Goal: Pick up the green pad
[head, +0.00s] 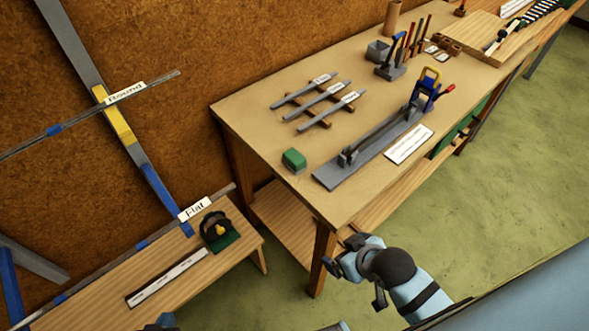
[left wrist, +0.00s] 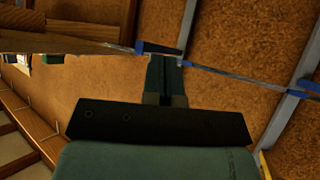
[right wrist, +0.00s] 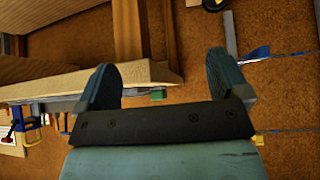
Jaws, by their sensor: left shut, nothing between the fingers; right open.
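The green pad (head: 294,158), a small block, lies on the tall wooden bench near its left front corner. It also shows small in the right wrist view (right wrist: 158,94), between my open fingers but beyond them. My right gripper (head: 347,262) is off the bench's front corner, apart from the pad. Its spread fingers show in the right wrist view (right wrist: 166,82) with nothing between them. My left gripper (left wrist: 165,80) is shut and empty in the left wrist view. Only a sliver of what seems my left arm shows at the head view's bottom edge.
A grey vice-like jig (head: 365,150) stands right of the pad, with a white label strip (head: 409,144) beside it. Grey bars (head: 318,100) lie behind. A low bench (head: 150,296) at left holds a dark round tool on a green base (head: 222,240). Bench top around the pad is clear.

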